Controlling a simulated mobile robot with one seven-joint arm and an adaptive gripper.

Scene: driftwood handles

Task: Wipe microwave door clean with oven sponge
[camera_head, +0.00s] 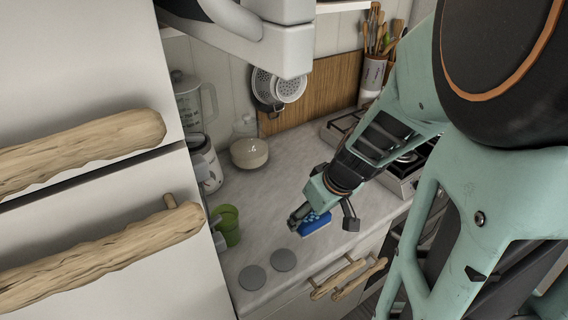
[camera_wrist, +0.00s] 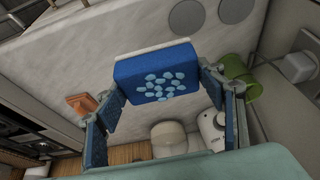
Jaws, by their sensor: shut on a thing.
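The blue sponge (camera_head: 316,224) has light blue dots and a pale edge. It also shows in the wrist view (camera_wrist: 157,78), between my two fingers. My gripper (camera_head: 323,217) is shut on the sponge over the grey counter, near its front edge. I cannot tell whether the sponge touches the counter. A white appliance body with a thick curved handle (camera_head: 262,42) hangs at the top of the head view. It may be the microwave, but its door face cannot be made out clearly.
A green cup (camera_head: 228,226) and two flat grey discs (camera_head: 252,278) are on the counter (camera_head: 285,190) at the left. A beige pot (camera_head: 249,153) stands further back. The stove (camera_head: 400,178) is at right. Tall cabinet doors with driftwood handles (camera_head: 100,248) fill the left.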

